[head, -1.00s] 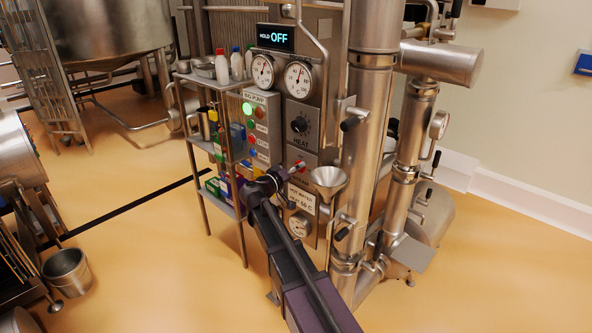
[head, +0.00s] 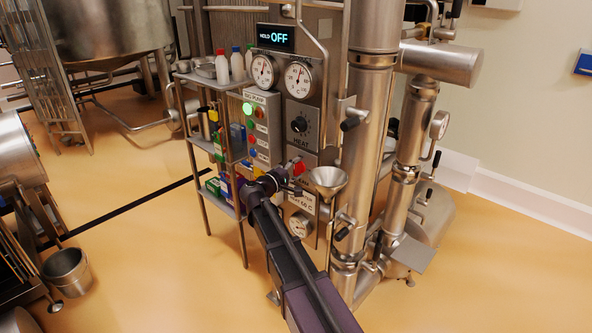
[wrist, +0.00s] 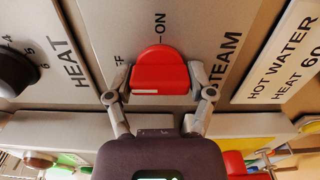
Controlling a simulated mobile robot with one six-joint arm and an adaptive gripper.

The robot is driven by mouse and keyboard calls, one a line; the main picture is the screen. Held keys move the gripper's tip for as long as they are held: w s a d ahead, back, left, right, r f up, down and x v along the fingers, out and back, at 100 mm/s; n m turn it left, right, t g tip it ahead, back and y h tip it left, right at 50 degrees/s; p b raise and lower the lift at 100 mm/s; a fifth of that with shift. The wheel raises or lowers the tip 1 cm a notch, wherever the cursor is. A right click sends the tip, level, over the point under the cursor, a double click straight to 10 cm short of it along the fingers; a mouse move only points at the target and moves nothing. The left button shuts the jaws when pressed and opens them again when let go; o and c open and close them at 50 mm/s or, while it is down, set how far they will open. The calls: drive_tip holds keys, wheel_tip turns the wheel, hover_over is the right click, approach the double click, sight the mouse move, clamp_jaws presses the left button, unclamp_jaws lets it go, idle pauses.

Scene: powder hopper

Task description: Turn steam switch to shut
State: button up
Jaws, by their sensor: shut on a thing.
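The steam switch is a red knob (wrist: 159,62) with a short white mark on its near edge. It sits on a grey panel plate (wrist: 225,20) printed STEAM, with ON above the knob and a partly covered word ending in FF to its left. My gripper (wrist: 157,76) has one finger on each side of the knob and is shut on it. In the head view my gripper (head: 290,168) is at the panel, and the red switch (head: 299,168) shows just beyond its fingers. The knob's exact angle is hard to tell.
The black HEAT knob (head: 299,124) is above the steam switch. A metal funnel (head: 328,180) stands close on the right. A shelf rack (head: 216,160) with bottles and boxes is on the left. The hold display (head: 275,38) reads OFF.

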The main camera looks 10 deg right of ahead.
drive_tip(key=shift+n, duration=0.3)
drive_tip(key=o, duration=1.1)
drive_tip(key=shift+s+a, duration=0.1)
drive_tip(key=v, duration=1.2)
